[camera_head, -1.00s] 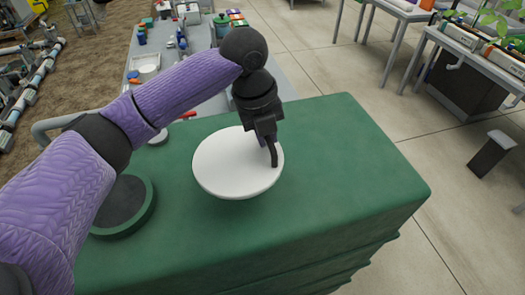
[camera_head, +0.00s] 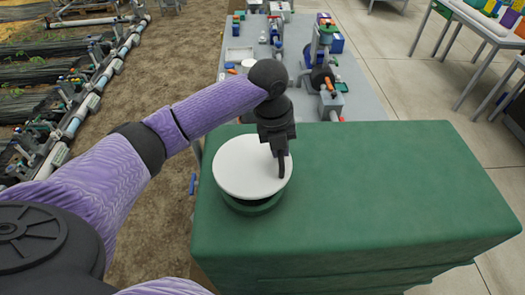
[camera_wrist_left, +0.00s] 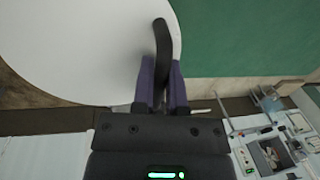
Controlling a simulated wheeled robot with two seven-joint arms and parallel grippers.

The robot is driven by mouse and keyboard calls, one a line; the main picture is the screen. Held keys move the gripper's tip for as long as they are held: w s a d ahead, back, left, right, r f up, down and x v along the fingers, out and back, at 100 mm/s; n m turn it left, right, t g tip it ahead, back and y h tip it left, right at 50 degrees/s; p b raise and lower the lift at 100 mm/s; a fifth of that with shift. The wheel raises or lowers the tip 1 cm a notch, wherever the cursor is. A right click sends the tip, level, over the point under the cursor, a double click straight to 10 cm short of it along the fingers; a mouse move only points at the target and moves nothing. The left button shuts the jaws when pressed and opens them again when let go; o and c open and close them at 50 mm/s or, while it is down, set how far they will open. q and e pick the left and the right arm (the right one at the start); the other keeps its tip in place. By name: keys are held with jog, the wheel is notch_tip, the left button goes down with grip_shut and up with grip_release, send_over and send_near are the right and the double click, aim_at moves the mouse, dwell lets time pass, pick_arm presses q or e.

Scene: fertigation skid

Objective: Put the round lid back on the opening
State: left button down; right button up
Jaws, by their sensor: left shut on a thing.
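The round white lid (camera_head: 245,168) is in my left gripper (camera_head: 277,148), which is shut at the lid's right side. A dark curved piece (camera_wrist_left: 163,45) runs from between the fingers over the lid in the left wrist view; I cannot tell whether it is part of the lid. The lid also fills the upper left there (camera_wrist_left: 70,50). The green collar of the opening (camera_head: 255,208) shows below the lid's near edge, on the green tank (camera_head: 380,195). The lid hides most of the collar and the opening. A dark gap shows between them at the front. My right gripper is out of view.
A grey bench (camera_head: 350,70) with pipes, valves and small containers stands behind the tank. The tank top is clear to the right of the lid. Pipework (camera_head: 75,115) runs along the soil at the left.

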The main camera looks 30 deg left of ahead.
aim_at(269, 158)
pick_arm(q)
notch_tip(269, 158, down, 7)
jog(key=shift+r, duration=0.1)
jog(key=shift+a, duration=0.1)
jog(key=c, duration=0.7)
grip_release()
jog(key=shift+o, duration=0.2)
jog(key=shift+r, duration=0.1)
jog(key=r, duration=0.4)
jog(key=a+r, duration=0.1)
jog(key=r, duration=0.3)
jog(key=s+r, duration=0.1)
jog(key=r, duration=0.3)
jog(key=shift+a+p, duration=0.3)
jog(key=shift+p, duration=0.1)
jog(key=shift+f, duration=0.1)
